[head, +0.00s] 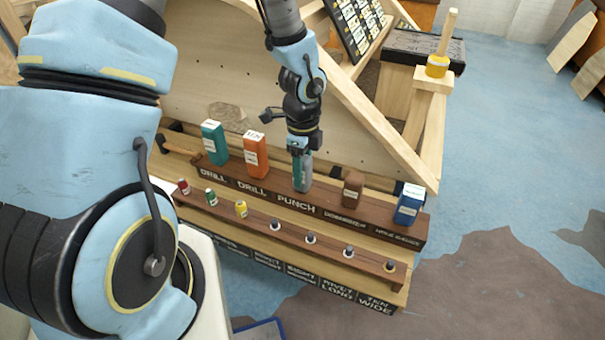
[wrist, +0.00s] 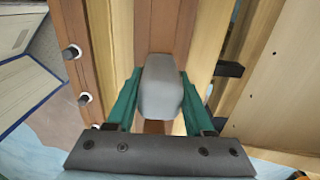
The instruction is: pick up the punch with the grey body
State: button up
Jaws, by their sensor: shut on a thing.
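The punch with the grey body (head: 303,178) stands at the shelf place labelled PUNCH, between an orange drill and a small brown item. My gripper (head: 301,155) comes down on it from above. In the wrist view the grey body (wrist: 162,88) lies between the two green fingers of my gripper (wrist: 160,100), which are shut on its sides. The lower end of the punch is at the shelf; I cannot tell whether it touches the wood.
On the same wooden shelf (head: 335,211) stand a teal drill (head: 214,142), an orange drill (head: 256,154), a brown item (head: 352,189) and a blue item (head: 409,204). A lower rail (head: 325,249) holds several small bits. A slanted wooden beam (head: 385,110) rises behind, right of my arm.

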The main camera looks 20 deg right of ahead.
grip_shut()
dwell(0.4)
notch_tip(320, 180, up, 10)
jog(key=shift+r, duration=0.15)
notch_tip(320, 180, up, 6)
jog(key=p, duration=0.6)
